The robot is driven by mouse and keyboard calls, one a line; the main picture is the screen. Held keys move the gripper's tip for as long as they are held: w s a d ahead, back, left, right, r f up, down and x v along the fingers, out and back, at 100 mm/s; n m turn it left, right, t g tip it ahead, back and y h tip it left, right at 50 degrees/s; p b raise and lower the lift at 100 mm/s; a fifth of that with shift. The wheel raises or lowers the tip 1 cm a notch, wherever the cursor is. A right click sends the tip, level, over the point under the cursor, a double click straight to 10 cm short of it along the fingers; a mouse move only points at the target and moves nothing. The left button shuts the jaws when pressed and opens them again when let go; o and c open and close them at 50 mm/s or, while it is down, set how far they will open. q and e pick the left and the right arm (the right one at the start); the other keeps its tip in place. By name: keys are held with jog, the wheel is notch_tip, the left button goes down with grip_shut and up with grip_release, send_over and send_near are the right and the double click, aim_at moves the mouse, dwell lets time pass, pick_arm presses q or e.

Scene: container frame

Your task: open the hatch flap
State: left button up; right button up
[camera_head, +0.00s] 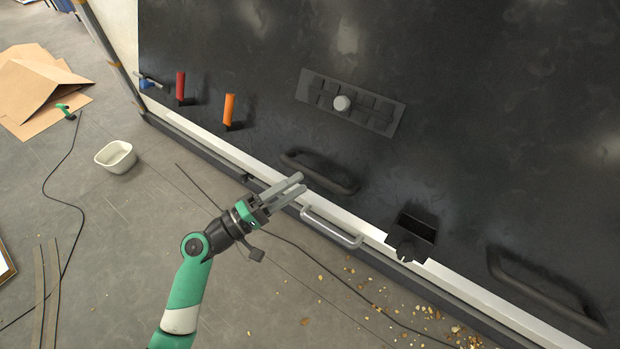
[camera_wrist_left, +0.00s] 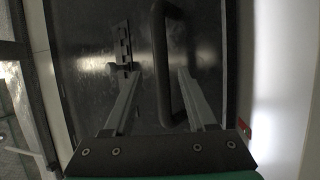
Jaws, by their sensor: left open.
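A large dark panel (camera_head: 480,110) fills the upper right of the head view. Which part is the hatch flap I cannot tell for sure. My left gripper (camera_head: 300,184) is open and empty, its fingertips close to the black handle's lower left side. In the left wrist view the black handle (camera_wrist_left: 160,62) appears in line with the gap between the fingers (camera_wrist_left: 161,74); contact cannot be told. My right gripper is not in view.
A grey slotted plate with a white knob (camera_head: 342,103), a red grip (camera_head: 180,87), an orange grip (camera_head: 228,108) and a black open box (camera_head: 414,232) project from the panel. Another black handle (camera_head: 545,290) is at right. A white tub (camera_head: 115,157) and cables lie on the floor.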

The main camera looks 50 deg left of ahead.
pick_arm(q)
jog(key=b+v, duration=0.1)
jog(key=v, duration=0.5)
jog(key=shift+s, duration=0.1)
jog(key=w+d+r+m+h+p, duration=0.1)
jog(key=w+d+r+m+h, duration=0.15)
jog(key=d+r+m, duration=0.6)
jog(key=w+d+r+m+g+h+p, duration=0.1)
jog(key=w+d+r+m+h, duration=0.25)
jog(key=r, duration=0.85)
jog(key=w+d+r+m+h+p, duration=0.1)
jog(key=d+r+m+h, duration=0.35)
jog(key=d+r, duration=0.5)
jog(key=s+r+m+t+y, duration=0.25)
jog(key=r+t, duration=0.25)
jog(key=r, duration=0.7)
jog(key=s+a+r+n+t+y, duration=0.2)
jog(key=a+r+n+t+y, duration=0.1)
jog(key=a+y, duration=0.4)
jog(key=y, duration=0.2)
jog(key=shift+s+a+t+y, duration=0.2)
jog(key=shift+a+t+y, duration=0.15)
jog(key=shift+t+y, duration=0.05)
